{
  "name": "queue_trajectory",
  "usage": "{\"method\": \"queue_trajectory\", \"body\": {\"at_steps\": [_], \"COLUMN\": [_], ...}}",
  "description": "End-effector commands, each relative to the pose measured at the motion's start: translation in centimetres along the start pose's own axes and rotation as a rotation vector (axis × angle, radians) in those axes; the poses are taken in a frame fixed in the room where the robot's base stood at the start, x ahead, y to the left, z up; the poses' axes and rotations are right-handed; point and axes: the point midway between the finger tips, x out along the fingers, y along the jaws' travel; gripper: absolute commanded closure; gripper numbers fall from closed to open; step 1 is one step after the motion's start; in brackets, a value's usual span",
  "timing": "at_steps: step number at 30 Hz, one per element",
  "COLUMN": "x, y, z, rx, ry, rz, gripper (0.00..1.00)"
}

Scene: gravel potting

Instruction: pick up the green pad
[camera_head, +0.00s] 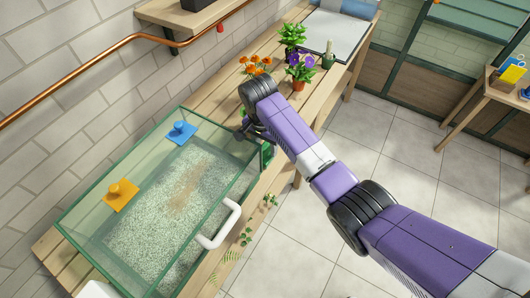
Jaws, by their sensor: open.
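I cannot make out a green pad for certain. A small green patch (267,155) shows beside my gripper at the tank's right end; I cannot tell whether it is the pad or part of the tank's green frame. My gripper (246,133) is open over the right end of the glass tank, its dark fingers partly hidden by the arm. A blue pad with a knob (181,130) and an orange pad with a knob (121,193) lie along the tank's wall side, apart from my gripper.
The green-framed glass tank (70,224) holds pale gravel with a brown strip and has a white handle (219,226) in front. Potted flowers (300,72) stand behind my gripper on the wooden bench (209,86). A copper pipe (100,64) runs along the wall. The tiled floor is clear at right.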

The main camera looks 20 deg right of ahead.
Motion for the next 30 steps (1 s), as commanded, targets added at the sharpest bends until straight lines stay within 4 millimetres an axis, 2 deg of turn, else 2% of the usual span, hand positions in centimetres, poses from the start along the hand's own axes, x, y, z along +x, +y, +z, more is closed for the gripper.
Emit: {"method": "queue_trajectory", "body": {"at_steps": [4,5,9,12,23,30], "x": [0.0,0.0,0.0,0.0,-0.2,-2.0], "y": [0.0,0.0,0.0,0.0,-0.1,-0.2], "z": [0.0,0.0,0.0,0.0,0.0,-0.3], "rx": [0.000,0.000,0.000,-0.001,-0.001,-0.001], "ry": [0.000,0.000,0.000,0.000,0.001,0.002], "rz": [-0.001,-0.001,-0.001,-0.001,-0.002,-0.005], "gripper": [0.53,0.57,0.84,1.00,1.00,1.00]}}
